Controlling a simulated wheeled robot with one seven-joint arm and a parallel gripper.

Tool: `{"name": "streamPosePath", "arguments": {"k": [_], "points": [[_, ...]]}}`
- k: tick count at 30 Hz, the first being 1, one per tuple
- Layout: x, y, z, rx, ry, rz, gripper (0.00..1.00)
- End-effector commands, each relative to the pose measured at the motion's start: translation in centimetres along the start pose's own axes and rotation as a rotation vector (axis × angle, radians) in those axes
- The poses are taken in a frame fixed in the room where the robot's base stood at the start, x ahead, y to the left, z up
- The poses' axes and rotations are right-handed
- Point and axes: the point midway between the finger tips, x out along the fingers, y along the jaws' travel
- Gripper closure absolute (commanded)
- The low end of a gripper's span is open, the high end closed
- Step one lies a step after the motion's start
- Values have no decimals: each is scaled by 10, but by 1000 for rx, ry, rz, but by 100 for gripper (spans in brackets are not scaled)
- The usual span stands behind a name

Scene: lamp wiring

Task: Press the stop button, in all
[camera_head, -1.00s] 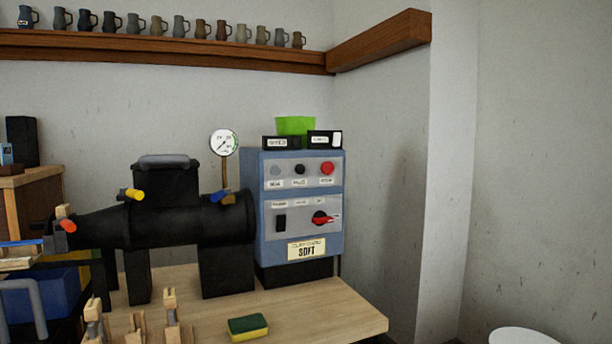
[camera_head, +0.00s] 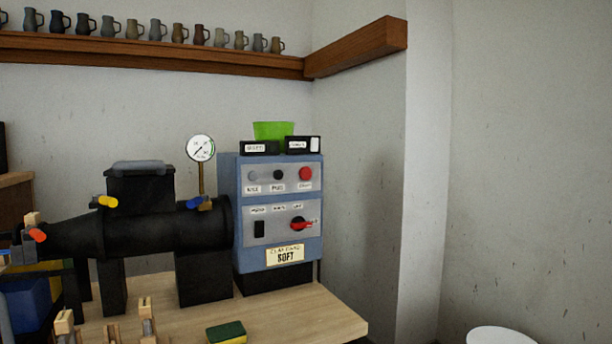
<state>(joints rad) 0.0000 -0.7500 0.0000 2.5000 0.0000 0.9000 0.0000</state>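A blue control box (camera_head: 228,215) stands on the wooden table, at the right end of a black machine. Its upper grey panel has a row of round buttons: a grey one (camera_head: 252,175), a black one (camera_head: 278,174) and a red one (camera_head: 305,173) at the right. Each has a small white label below it, too blurred to read. A card reading "SOFT" is below. My gripper is not in view.
The black barrel machine (camera_head: 150,228) with a round gauge (camera_head: 200,148) fills the left. A green and yellow sponge (camera_head: 226,333) and wooden pieces (camera_head: 146,318) lie at the table's front. The table's right end (camera_head: 330,322) is clear. A white round top (camera_head: 500,337) is at lower right.

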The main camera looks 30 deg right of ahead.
Motion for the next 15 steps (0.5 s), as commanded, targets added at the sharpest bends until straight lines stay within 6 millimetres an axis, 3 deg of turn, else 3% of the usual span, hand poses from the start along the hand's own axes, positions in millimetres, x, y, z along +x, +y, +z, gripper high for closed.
{"name": "streamPosePath", "arguments": {"k": [1,8,15], "points": [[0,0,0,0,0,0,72],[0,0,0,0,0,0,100],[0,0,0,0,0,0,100]]}}
